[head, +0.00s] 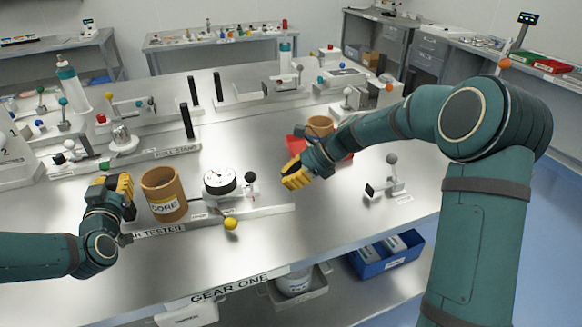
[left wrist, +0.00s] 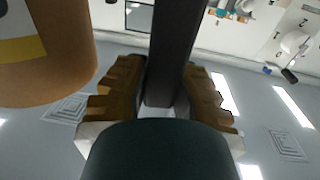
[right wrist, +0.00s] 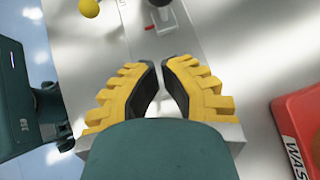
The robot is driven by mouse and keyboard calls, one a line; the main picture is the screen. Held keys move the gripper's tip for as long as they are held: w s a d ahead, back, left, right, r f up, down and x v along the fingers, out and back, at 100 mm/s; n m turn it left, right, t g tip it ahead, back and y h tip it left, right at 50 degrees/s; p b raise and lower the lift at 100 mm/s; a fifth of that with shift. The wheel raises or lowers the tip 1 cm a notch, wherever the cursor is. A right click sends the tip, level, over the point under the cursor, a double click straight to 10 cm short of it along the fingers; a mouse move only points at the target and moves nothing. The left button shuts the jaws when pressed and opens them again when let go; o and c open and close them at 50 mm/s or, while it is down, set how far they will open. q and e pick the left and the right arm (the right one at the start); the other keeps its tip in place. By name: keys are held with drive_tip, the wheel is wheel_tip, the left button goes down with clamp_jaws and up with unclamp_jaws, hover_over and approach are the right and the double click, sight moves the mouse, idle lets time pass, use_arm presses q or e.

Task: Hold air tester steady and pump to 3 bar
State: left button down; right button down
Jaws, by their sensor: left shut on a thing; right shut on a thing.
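The air tester (head: 262,212) is a low white base on the bench with a lettered front edge. It carries a round white dial gauge (head: 220,180), a black knob (head: 250,177) on a stem and a yellow ball (head: 231,224). The needle reading is too small to tell. An orange-brown cylinder marked CORE (head: 160,181) stands left of the gauge. My left gripper (head: 127,188), left of the cylinder, is shut on a dark post (left wrist: 170,55). My right gripper (head: 286,181) is right of the black knob and apart from it. Its fingers are nearly together, with nothing discernible between them.
A red tray (head: 296,145) and a second brown cylinder (head: 320,126) lie behind my right gripper. A small lever fixture (head: 388,184) stands to the right. Other fixtures fill the bench behind. The front strip of bench is clear. A blue bin (head: 400,262) sits below.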

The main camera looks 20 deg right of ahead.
drive_tip(key=a, duration=0.2)
drive_tip(key=w+a, duration=0.1)
drive_tip(key=shift+w+a+f, duration=0.1)
drive_tip(key=shift+a+f, duration=0.25)
drive_tip(key=shift+a, duration=0.05)
drive_tip(key=shift+w+a+r, duration=0.15)
drive_tip(key=shift+w+a, duration=0.05)
drive_tip(key=shift+a, duration=0.5)
drive_tip(key=shift+w+a+r, duration=0.1)
drive_tip(key=shift+w+a, duration=0.05)
drive_tip(key=shift+a, duration=0.7)
drive_tip(key=d, duration=0.1)
drive_tip(key=s+d, duration=0.1)
drive_tip(key=d, duration=0.2)
drive_tip(key=shift+s+d+f, duration=0.1)
drive_tip(key=shift+s+f, duration=0.05)
drive_tip(key=shift+f, duration=0.25)
drive_tip(key=v, duration=1)
